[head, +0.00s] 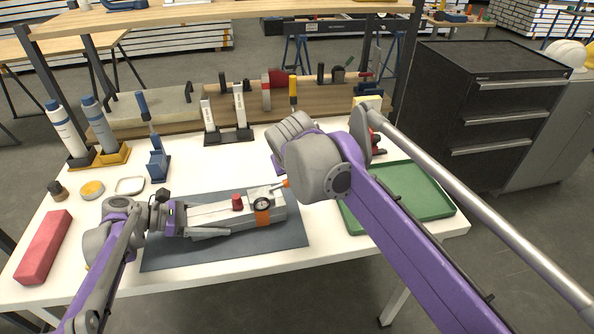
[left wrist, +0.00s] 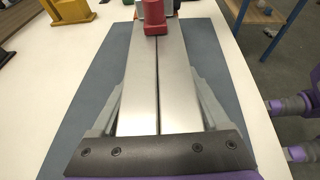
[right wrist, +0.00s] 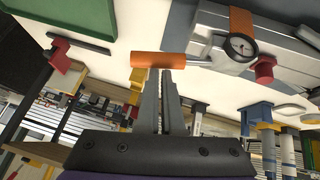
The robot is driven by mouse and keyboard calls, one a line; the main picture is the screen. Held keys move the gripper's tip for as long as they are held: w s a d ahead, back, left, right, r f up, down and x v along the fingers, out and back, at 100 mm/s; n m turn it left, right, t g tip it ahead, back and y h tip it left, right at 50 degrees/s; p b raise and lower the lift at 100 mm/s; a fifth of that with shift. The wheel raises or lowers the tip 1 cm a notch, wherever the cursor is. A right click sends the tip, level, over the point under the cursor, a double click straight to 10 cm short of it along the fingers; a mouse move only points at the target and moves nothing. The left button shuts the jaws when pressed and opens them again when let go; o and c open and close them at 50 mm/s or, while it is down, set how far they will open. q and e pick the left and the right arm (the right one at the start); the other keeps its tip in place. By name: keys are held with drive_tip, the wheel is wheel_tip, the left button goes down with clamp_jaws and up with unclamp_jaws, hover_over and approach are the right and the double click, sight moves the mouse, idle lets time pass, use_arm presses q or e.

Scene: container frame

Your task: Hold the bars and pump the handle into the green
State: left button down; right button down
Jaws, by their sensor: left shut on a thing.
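Two pale metal bars (head: 208,214) lie side by side on a dark mat, a narrow seam between them in the left wrist view (left wrist: 158,85). My left gripper (head: 180,220) is shut around both bars, one finger along each outer side. An orange pump handle (right wrist: 158,60) on a lever sticks out from the clamp's far end. My right gripper (right wrist: 163,72) has its fingers together, tips right at the handle; contact is unclear. My right arm hides that gripper in the head view. A round gauge (head: 261,204) sits by an orange band; its needle zone is too small to read.
A red knob (head: 238,202) stands on the bars. The mat (head: 165,257) lies on a white table. A green tray (head: 415,190) is at right, a red block (head: 44,246) at left. Bottles (head: 66,130) and stands line the back. The table's front strip is clear.

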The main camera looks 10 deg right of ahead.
drive_tip(key=r, duration=0.2)
drive_tip(key=a+r, duration=0.1)
drive_tip(key=r, duration=0.1)
drive_tip(key=shift+w+a+r, duration=0.1)
drive_tip(key=shift+w, duration=0.25)
drive_tip(key=v, duration=0.9)
drive_tip(key=shift+s+a, duration=0.15)
drive_tip(key=shift+s, duration=0.25)
drive_tip(key=shift+r, duration=0.15)
idle(4.2)
drive_tip(key=r+g, duration=0.1)
drive_tip(key=a+r+g, duration=0.1)
drive_tip(key=r, duration=0.1)
drive_tip(key=shift+s+a+r, duration=0.15)
drive_tip(key=shift+a, duration=0.05)
idle(0.4)
